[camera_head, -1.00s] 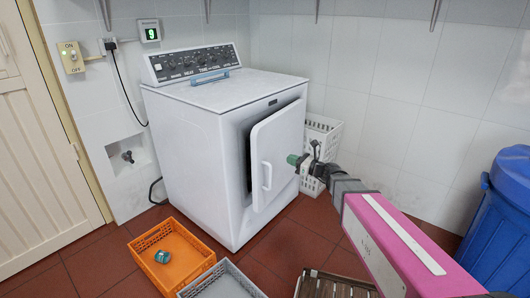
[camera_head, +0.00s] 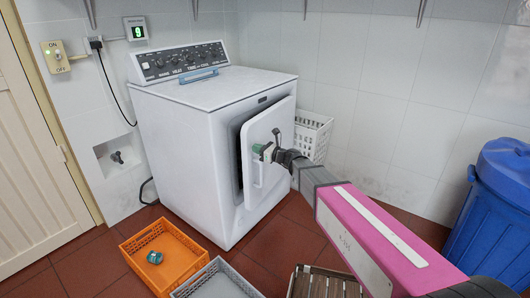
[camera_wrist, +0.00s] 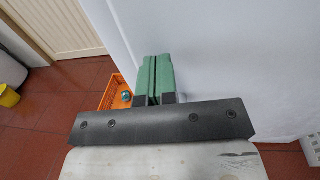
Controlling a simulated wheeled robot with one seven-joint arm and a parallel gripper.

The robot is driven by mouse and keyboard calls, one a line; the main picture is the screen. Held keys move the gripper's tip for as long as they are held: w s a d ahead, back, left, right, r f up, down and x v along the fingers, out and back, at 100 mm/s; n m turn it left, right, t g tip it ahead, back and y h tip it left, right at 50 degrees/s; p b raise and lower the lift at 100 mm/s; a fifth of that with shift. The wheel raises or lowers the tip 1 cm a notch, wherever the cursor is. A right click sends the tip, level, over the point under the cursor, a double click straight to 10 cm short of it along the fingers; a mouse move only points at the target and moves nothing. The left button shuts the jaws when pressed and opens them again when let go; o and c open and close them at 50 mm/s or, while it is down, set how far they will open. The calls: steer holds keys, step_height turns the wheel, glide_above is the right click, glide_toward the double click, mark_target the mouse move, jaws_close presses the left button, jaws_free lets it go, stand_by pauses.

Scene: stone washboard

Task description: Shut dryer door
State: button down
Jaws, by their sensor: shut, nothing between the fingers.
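The white dryer (camera_head: 190,140) stands against the tiled wall. Its door (camera_head: 283,118) hangs partly open on the front, with a dark gap along its left side. The white door handle (camera_head: 257,174) is near the door's left edge. My gripper (camera_head: 259,149) has green fingers and is in front of the door's outer face, close to the handle's upper end. In the wrist view the green fingers (camera_wrist: 153,78) are shut together and empty, with the white door surface (camera_wrist: 220,60) just to their right. I cannot tell whether they touch the door.
An orange crate (camera_head: 140,241) with a small teal object (camera_head: 155,257) and a grey crate (camera_head: 243,291) stand on the floor in front. A white basket (camera_head: 318,124) is right of the dryer. A blue bin (camera_head: 487,215) stands at the right.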

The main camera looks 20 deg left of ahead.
steer(key=shift+w+a, duration=0.1)
steer(key=shift+a, duration=0.35)
